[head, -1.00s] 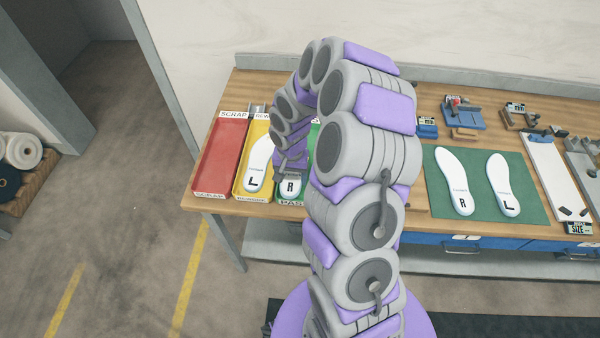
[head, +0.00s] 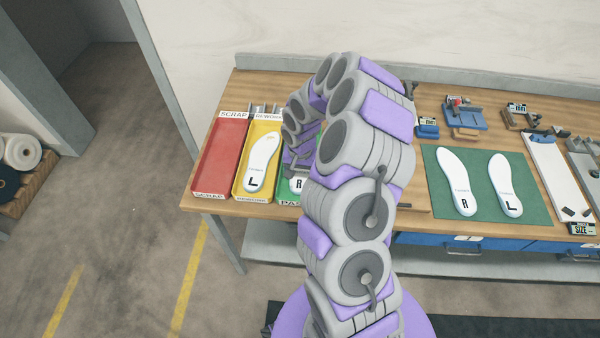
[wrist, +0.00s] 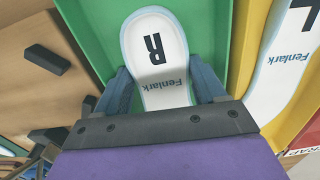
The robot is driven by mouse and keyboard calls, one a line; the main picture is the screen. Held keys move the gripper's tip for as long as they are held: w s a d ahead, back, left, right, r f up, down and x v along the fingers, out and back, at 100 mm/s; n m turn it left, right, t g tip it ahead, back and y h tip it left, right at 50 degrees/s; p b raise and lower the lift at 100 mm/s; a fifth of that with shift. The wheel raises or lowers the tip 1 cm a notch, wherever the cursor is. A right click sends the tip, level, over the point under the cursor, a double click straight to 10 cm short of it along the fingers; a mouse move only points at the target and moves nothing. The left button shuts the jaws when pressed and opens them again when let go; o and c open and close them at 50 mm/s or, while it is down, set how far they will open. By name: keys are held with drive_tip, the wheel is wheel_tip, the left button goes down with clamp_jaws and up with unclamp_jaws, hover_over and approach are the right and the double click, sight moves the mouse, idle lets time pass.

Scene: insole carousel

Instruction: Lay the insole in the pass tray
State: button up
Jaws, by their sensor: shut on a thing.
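A white insole marked R (head: 297,184) shows below my arm in the head view, over the green pass tray (head: 288,194). In the wrist view the insole (wrist: 157,45) lies between the two fingers of my gripper (wrist: 163,88), which is shut on it. The insole lines up with the length of the green tray (wrist: 95,25), within its walls as seen from above. Whether its underside touches the tray floor cannot be told. My arm hides much of the tray in the head view.
Left of the pass tray stand a yellow rework tray (head: 239,185) holding an insole marked L (head: 262,160), and an empty red scrap tray (head: 221,155). A green mat (head: 483,180) at right holds two more insoles. Small fixtures line the bench's right side.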

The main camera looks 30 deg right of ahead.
drive_tip(key=o, duration=0.8)
drive_tip(key=shift+a+f, duration=0.1)
drive_tip(key=shift+c, duration=0.2)
drive_tip(key=s+a+r+n+p, duration=0.1)
drive_tip(key=s+a+r, duration=0.15)
drive_tip(key=r, duration=0.65)
drive_tip(key=s+a+r+n+p, duration=0.1)
drive_tip(key=a+r, duration=0.2)
drive_tip(key=r, duration=0.7)
drive_tip(key=s+a+r+n, duration=0.1)
drive_tip(key=s+a+r, duration=0.2)
drive_tip(key=s, duration=0.6)
drive_tip(key=s+a+r+n+g, duration=0.1)
drive_tip(key=s+a+r+n, duration=0.1)
drive_tip(key=s, duration=0.8)
drive_tip(key=s+a+r+n, duration=0.2)
drive_tip(key=s+a+r, duration=0.1)
drive_tip(key=s, duration=0.6)
drive_tip(key=shift+s+a+r+g, duration=0.35)
drive_tip(key=shift+s+r+g, duration=0.05)
drive_tip(key=shift+r, duration=0.5)
